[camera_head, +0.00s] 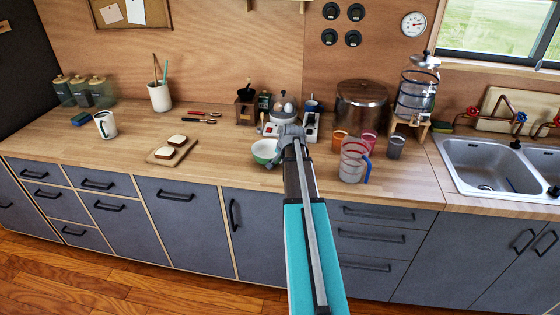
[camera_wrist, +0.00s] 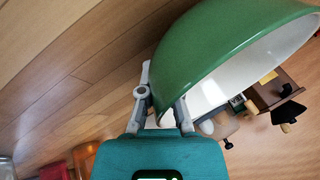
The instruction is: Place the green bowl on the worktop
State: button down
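The green bowl (camera_head: 264,152), green outside and white inside, is at the middle of the wooden worktop (camera_head: 225,170), near its front edge. The bowl fills the upper right of the wrist view (camera_wrist: 215,45). My gripper (camera_head: 281,134) is at the bowl's right side. In the wrist view my gripper (camera_wrist: 163,88) has one finger outside the bowl wall and one on the inner side, and looks shut on the wall. The inner fingertip is partly hidden. I cannot tell whether the bowl's base touches the worktop.
A clear jug (camera_head: 354,160) and coloured cups (camera_head: 368,141) stand to the right. A coffee grinder (camera_head: 246,108) and white appliance (camera_head: 284,107) stand behind. A bread board (camera_head: 172,151) lies left. Bare worktop lies between board and bowl. The sink (camera_head: 485,165) is far right.

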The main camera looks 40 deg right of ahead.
jog(key=shift+f, duration=0.15)
jog(key=c, duration=0.8)
grip_release()
jog(key=p+v, duration=0.2)
jog(key=v, duration=0.1)
jog(key=shift+w, duration=0.1)
jog(key=p+v, duration=0.8)
jog(key=v, duration=0.1)
dwell(0.8)
